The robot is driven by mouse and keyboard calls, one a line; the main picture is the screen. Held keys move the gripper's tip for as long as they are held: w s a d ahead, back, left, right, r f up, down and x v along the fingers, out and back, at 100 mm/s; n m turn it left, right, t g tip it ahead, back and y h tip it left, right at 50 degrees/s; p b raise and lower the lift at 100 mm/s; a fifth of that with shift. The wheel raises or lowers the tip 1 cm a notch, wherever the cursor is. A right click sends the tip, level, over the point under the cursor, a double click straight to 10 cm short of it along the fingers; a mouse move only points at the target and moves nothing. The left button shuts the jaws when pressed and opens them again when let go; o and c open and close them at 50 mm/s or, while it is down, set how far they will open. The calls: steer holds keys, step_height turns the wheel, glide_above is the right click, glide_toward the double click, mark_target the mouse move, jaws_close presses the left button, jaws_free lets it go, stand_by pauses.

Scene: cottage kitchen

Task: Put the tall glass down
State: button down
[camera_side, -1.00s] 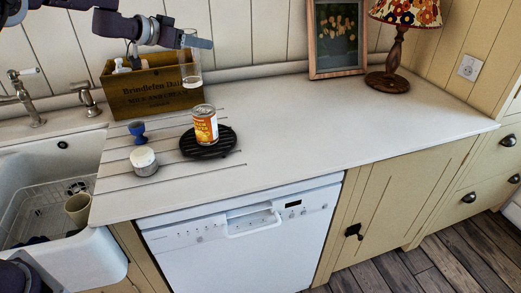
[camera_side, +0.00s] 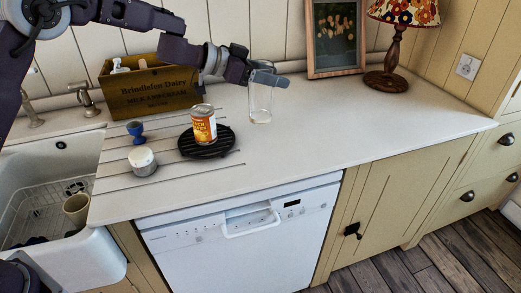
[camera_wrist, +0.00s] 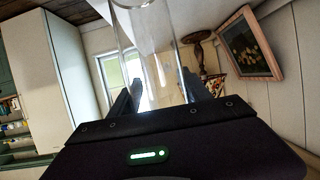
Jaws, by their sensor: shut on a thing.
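The tall glass (camera_side: 260,108) is clear and upright in the side view. My gripper (camera_side: 264,76) is shut on its upper part. The glass's base is over the bare countertop (camera_side: 330,127), to the right of the wooden crate; I cannot tell whether it touches the surface. In the wrist view the glass (camera_wrist: 152,55) stands between the two fingers of my gripper (camera_wrist: 160,92), which close on it from both sides.
A yellow-labelled can (camera_side: 204,128) stands on a black round trivet (camera_side: 222,147). A blue egg cup (camera_side: 136,131) and a white-topped jar (camera_side: 143,161) are further left. The wooden crate (camera_side: 150,92), picture frame (camera_side: 335,38) and lamp (camera_side: 390,60) line the back. The right counter is clear.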

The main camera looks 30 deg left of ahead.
mark_target(271, 113)
step_height(271, 113, down, 10)
steer(key=shift+f, duration=0.25)
steer(key=shift+c, duration=2.4)
jaws_free()
steer(key=v, duration=1.2)
